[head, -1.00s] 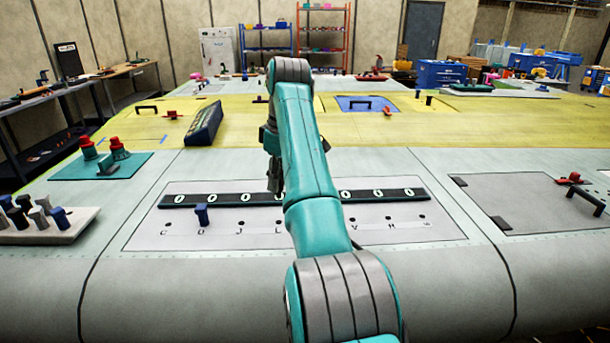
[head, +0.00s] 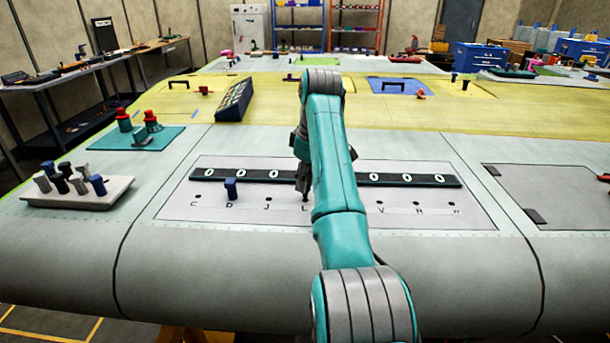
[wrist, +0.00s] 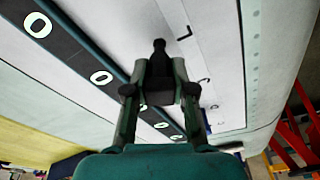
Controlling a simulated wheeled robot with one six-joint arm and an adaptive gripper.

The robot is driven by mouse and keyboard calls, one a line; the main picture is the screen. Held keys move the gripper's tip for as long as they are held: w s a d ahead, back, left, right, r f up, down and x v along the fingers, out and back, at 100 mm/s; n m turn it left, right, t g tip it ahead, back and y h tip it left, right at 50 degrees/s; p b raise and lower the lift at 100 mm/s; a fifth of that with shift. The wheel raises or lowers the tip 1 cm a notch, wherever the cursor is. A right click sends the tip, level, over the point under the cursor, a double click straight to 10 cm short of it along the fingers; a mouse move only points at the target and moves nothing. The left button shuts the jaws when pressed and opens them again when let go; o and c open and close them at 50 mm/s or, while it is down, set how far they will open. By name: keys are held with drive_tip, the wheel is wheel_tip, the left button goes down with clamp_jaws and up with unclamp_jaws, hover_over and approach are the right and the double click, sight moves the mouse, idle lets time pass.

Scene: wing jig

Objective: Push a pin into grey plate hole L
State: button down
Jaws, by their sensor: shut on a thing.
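The grey plate (head: 400,222) lies on the wing, with a row of lettered holes along its front. My gripper (head: 304,186) is over the letter L, its fingers pointing down. In the wrist view my gripper (wrist: 158,95) is shut on a dark pin (wrist: 158,58), whose far end is beside the letter L (wrist: 184,33). Hole L itself is hidden behind the pin and gripper. I cannot tell whether the pin's tip is in the hole or just above it. A blue pin (head: 231,188) stands upright at hole D.
A dark strip with white rings (head: 410,180) runs behind the holes. A pale block holding several pins (head: 85,196) is at the left. A teal mat (head: 165,138) with red-topped items and a dark box (head: 234,100) stand farther back. The plate's front is clear.

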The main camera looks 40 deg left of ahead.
drive_tip(key=shift+f, duration=0.2)
idle(0.6)
drive_tip(key=shift+f, duration=1.15)
drive_tip(key=c, duration=0.9)
unclamp_jaws()
wheel_tip(320, 180, up, 10)
